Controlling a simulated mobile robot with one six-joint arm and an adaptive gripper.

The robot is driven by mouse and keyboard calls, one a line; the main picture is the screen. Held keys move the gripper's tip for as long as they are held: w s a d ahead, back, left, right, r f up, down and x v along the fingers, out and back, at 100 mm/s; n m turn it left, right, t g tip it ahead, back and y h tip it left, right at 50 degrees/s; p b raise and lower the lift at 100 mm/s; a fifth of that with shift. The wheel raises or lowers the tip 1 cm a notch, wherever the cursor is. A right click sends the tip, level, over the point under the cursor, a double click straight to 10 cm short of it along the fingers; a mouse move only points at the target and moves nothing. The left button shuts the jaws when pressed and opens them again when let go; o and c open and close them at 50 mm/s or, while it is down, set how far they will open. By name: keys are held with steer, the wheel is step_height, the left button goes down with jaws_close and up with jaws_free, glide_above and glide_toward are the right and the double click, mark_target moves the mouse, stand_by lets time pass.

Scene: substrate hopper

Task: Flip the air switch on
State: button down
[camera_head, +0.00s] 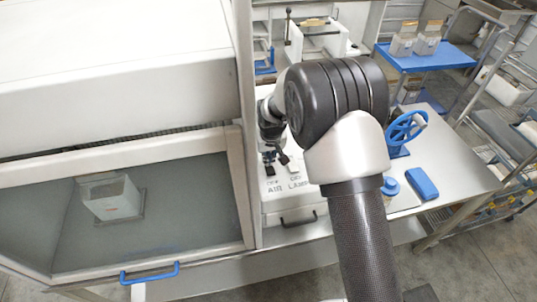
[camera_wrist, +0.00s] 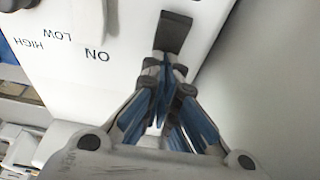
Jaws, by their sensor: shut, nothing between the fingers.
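In the wrist view, a dark switch lever (camera_wrist: 174,32) stands on the white control panel (camera_wrist: 110,75), beside upside-down ON lettering. My gripper (camera_wrist: 166,62) is shut and empty, its fingertips right at the near end of this lever. I cannot tell whether they touch it. In the head view, my gripper (camera_head: 276,157) is over the panel, just behind the AIR and LAMP lettering, and partly hidden by my arm. Dark fingers and switch are hard to tell apart there.
A glass-fronted cabinet (camera_head: 243,150) rises close to the left of the panel. To the right, a table holds a blue handwheel (camera_head: 407,128) and a blue block (camera_head: 422,184). A blue-topped cart (camera_head: 430,60) stands behind. In the wrist view, HIGH and LOW lettering shows at the left.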

steer(key=shift+s+d+r, duration=0.15)
steer(key=shift+s+r, duration=0.05)
steer(key=shift+s, duration=0.25)
steer(key=shift+s+d+r, duration=0.1)
steer(key=shift+s+r, duration=0.1)
steer(key=shift+s, duration=0.25)
steer(key=shift+w, duration=0.1)
step_height(320, 180, up, 14)
steer(key=p, duration=0.2)
stand_by(0.4)
